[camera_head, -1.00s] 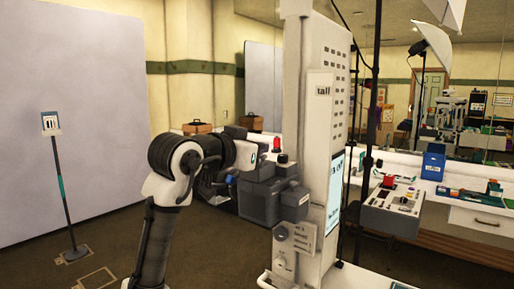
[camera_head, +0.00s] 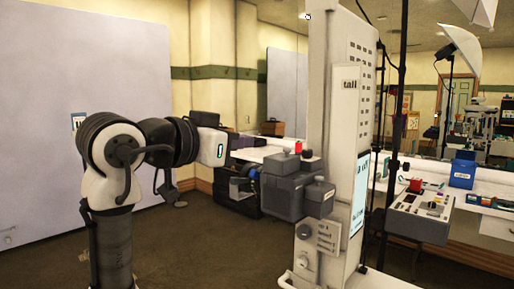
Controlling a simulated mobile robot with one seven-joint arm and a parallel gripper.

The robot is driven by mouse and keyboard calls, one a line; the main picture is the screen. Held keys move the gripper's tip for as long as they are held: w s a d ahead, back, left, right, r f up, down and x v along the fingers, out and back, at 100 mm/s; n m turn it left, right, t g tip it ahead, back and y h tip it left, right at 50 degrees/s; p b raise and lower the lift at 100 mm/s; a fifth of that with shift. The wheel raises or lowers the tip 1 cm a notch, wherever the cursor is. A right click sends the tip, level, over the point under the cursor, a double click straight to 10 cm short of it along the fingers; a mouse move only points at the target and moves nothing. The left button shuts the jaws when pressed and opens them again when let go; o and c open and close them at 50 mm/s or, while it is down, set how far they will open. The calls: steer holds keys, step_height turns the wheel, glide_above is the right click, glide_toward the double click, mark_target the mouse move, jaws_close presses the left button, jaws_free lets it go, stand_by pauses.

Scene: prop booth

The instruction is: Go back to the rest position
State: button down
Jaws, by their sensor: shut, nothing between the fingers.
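My arm (camera_head: 108,165) stands at the left of the head view, with a pale ringed joint and a dark section reaching right. It ends in view at a white block (camera_head: 209,146) with a dark slot. A dark piece (camera_head: 165,187) hangs below the arm, and I cannot tell what it is. I cannot make out my gripper's fingers, so the gripper is not identifiable here. No held object shows.
A tall pale column (camera_head: 335,120) marked "tall" stands at centre right, with dark grey boxes (camera_head: 290,190) to its left. A control console (camera_head: 422,215) and a blue box (camera_head: 462,170) are at right. Bare floor (camera_head: 190,250) lies between my arm and the column.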

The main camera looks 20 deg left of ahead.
steer(key=shift+s+a, duration=0.15)
steer(key=shift+s, duration=0.35)
